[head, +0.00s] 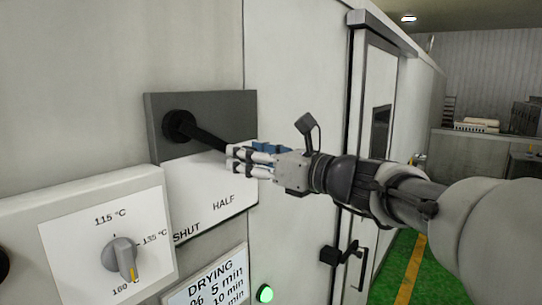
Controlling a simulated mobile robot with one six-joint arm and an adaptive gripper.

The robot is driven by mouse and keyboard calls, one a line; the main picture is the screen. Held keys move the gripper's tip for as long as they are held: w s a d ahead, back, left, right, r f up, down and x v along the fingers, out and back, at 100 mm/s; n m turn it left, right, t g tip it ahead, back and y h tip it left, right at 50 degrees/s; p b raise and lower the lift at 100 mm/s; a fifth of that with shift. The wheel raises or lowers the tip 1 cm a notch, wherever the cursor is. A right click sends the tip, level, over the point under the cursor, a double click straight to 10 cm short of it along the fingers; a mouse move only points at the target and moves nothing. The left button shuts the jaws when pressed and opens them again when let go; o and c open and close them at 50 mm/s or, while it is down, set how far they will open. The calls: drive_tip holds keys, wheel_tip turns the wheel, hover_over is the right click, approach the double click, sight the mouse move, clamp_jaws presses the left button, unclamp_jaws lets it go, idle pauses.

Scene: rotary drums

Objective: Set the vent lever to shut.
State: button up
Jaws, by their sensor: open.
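The vent lever (207,137) is a black bar on a round black hub (180,125). It points right and slightly down from the hub across a dark grey and white panel (200,185). The labels SHUT (187,231) and HALF (223,200) show on the white part, below the lever. The lever's outer end is hidden by my gripper. My gripper (236,157) is open, with its fingertips at the lever's outer part. I cannot tell whether the fingers touch the lever or are around it. Any label farther right is hidden.
A temperature dial (120,260) sticks out on a box at lower left. A DRYING sign (208,290) and a lit green button (265,293) are below the panel. A door with a black handle (345,254) stands to the right, behind my arm. Green floor (385,270) is at right.

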drive_tip(key=shift+c, duration=0.2)
clamp_jaws()
idle(0.4)
